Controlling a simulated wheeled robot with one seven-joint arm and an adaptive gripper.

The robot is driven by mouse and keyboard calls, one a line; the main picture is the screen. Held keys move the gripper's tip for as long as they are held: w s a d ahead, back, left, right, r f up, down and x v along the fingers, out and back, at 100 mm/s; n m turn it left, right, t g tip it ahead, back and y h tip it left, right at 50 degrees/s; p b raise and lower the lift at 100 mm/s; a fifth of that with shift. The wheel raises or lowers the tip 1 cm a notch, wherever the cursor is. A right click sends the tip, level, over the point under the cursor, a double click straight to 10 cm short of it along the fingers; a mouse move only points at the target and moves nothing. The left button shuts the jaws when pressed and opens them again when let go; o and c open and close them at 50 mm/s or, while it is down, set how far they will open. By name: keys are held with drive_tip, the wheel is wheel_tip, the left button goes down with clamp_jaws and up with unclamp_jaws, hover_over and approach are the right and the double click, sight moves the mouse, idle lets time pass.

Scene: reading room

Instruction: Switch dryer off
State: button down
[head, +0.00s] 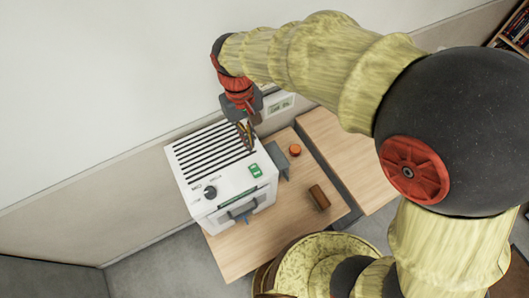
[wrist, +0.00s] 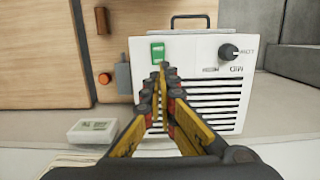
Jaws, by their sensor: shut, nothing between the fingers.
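The dryer (head: 218,160) is a white box with black slots, standing on a wooden table. Its black knob (head: 210,192) and green rocker switch (head: 255,170) sit on the slotted face, with the switch at the right corner. In the wrist view the dryer (wrist: 205,70) shows its green switch (wrist: 158,52) and knob (wrist: 228,51). My gripper (head: 250,146) is shut and empty, pointing down over the dryer's right part near the switch. In the wrist view its fingertips (wrist: 163,68) overlap the switch's lower edge. I cannot tell whether they touch it.
A grey block (head: 278,160) stands close beside the dryer. An orange round piece (head: 295,150) and a brown block (head: 319,197) lie on the wooden table (head: 240,262). A small white display device (head: 280,103) is near the wall. The table's front strip is clear.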

sight(255, 174)
drive_tip(key=f, duration=0.4)
drive_tip(key=s+f+p, duration=0.1)
drive_tip(key=f, duration=0.4)
drive_tip(key=s+d+f, duration=0.1)
drive_tip(key=f, duration=0.3)
drive_tip(key=shift+s+d+f, duration=0.1)
drive_tip(key=shift+s+f, duration=0.15)
drive_tip(key=shift+f, duration=0.1)
